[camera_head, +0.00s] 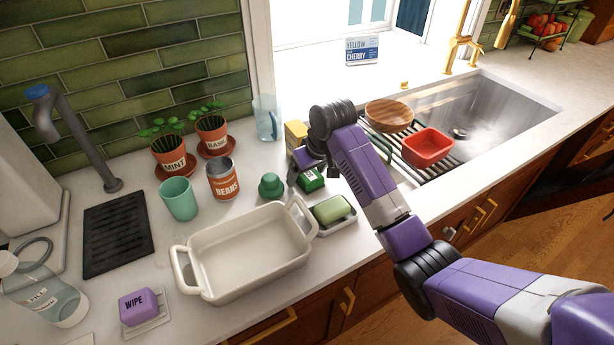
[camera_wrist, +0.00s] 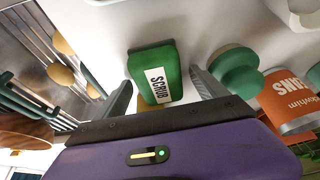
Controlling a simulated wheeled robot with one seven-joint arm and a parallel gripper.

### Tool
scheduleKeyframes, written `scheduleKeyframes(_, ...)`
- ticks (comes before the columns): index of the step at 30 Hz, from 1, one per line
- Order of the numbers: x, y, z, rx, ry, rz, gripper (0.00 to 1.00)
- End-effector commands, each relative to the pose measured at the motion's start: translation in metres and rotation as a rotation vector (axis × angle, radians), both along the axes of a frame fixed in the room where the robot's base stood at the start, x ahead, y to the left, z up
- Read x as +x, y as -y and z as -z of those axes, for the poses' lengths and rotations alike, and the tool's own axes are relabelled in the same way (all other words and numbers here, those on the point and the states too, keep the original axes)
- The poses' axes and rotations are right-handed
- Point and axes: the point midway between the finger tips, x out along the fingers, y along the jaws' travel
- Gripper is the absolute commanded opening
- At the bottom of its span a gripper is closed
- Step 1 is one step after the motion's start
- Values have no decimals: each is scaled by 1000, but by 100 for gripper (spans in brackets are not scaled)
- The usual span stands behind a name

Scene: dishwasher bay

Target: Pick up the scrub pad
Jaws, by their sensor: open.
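The scrub pad is a green block (camera_wrist: 150,62) with a white label reading SCRUB. In the wrist view it lies on the pale counter between my two open fingers, with a gap on both sides. In the head view the scrub pad (camera_head: 310,181) shows partly, behind and below my gripper (camera_head: 306,172). In the wrist view my gripper (camera_wrist: 160,97) is open and empty, its fingers pointing toward the counter. I cannot tell how far above the counter the fingertips are.
A green knobbed item (camera_head: 270,186) and a beans can (camera_head: 222,178) stand left of the pad. A green bar in a white dish (camera_head: 333,211) and a white baking dish (camera_head: 245,250) lie in front. A yellow box (camera_head: 296,134) stands behind; the sink rack (camera_head: 415,170) is right.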

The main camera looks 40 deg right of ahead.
Motion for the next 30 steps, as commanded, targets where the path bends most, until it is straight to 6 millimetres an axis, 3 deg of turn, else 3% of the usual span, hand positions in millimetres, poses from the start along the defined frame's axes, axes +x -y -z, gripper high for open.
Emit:
scheduleKeyframes(9, 0, 0, 2, 1, -1, 1, 82)
scheduleKeyframes(19, 0, 0, 2, 0, 0, 0, 17)
scheduleKeyframes(30, 1, 0, -2, -2, 2, -1, 17)
